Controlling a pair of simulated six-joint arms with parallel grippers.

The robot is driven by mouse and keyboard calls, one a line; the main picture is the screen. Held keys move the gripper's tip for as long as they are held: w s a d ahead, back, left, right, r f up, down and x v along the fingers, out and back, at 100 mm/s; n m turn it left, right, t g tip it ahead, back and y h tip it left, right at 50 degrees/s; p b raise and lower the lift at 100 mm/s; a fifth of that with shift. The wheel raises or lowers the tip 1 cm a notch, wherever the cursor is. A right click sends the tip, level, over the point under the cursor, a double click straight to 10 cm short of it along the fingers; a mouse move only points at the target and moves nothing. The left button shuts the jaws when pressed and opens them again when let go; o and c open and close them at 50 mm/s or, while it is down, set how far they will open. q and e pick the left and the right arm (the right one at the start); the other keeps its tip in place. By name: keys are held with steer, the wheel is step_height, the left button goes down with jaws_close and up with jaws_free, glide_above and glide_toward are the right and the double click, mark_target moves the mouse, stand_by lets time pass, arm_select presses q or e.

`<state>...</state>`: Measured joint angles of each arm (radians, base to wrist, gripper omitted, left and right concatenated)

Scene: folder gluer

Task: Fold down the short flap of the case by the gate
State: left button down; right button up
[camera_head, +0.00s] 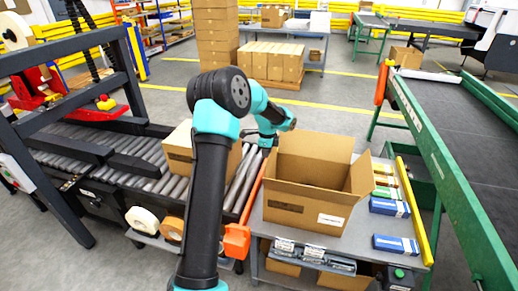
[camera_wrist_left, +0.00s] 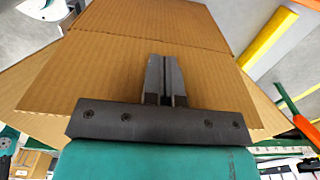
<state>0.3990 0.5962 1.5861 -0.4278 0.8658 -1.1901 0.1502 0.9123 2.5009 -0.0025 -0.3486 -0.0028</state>
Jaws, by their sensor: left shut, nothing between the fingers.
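An open brown cardboard case (camera_head: 300,208) stands on the grey bench. Its far long flap (camera_head: 318,152) stands up and its right short flap (camera_head: 361,174) leans outward. The left short flap is hard to make out in the head view. My left gripper (camera_head: 268,141) is at the case's far left corner, partly hidden by my arm. In the left wrist view its fingers (camera_wrist_left: 166,78) are shut and empty, in front of a broad cardboard panel (camera_wrist_left: 110,75) with a crease across it. I cannot tell whether they touch it. My right gripper is out of view.
An orange bar (camera_head: 253,190) separates the bench from the roller conveyor (camera_head: 150,185), which carries another carton (camera_head: 180,150). Blue-and-white packs (camera_head: 390,207) and a yellow rail (camera_head: 413,205) lie right of the case. A green-framed belt conveyor (camera_head: 440,150) runs further right.

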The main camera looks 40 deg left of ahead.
arm_select(q)
steer(key=shift+w+d, duration=0.2)
steer(key=shift+d, duration=0.25)
steer(key=shift+w+d, duration=0.4)
steer(key=shift+d, duration=0.25)
steer(key=shift+w+d, duration=0.4)
steer(key=shift+d, duration=0.3)
